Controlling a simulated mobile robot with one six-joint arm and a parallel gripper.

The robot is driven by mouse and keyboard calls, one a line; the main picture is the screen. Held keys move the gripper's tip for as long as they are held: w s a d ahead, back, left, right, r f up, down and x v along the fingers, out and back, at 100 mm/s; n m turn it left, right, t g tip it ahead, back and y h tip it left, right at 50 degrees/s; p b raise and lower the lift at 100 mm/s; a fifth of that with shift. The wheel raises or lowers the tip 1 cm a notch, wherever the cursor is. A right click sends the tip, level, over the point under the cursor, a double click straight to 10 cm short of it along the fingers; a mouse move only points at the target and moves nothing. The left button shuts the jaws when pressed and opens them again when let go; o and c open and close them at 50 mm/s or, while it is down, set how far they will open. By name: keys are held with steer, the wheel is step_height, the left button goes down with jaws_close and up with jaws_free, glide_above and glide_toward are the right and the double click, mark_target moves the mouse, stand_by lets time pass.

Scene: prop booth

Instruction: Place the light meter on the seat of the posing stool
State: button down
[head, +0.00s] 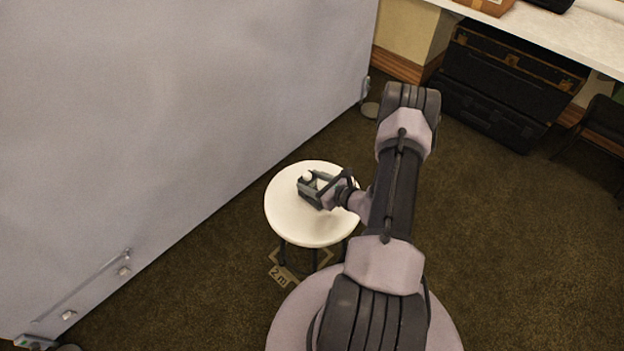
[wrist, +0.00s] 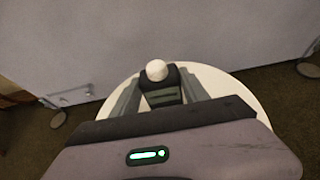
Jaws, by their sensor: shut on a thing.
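The light meter (wrist: 162,88) is a small dark grey block with a white dome, seen between the two fingers in the wrist view. It also shows in the head view (head: 307,179). My gripper (head: 316,190) is shut on it; the fingers (wrist: 160,92) lie along its left and right sides. The posing stool (head: 288,220) has a round white seat on dark legs. My wrist hides part of the seat's right side.
A large grey panel (head: 170,110) stands close on the left, with a foot (head: 370,110) at its far end. Black cases (head: 500,95) sit under a white counter (head: 560,38) at the back right. Carpet (head: 530,240) on the right is clear.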

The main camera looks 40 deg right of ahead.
steer(key=shift+a, duration=0.15)
steer(key=shift+f, duration=0.1)
steer(key=c, duration=0.6)
jaws_free()
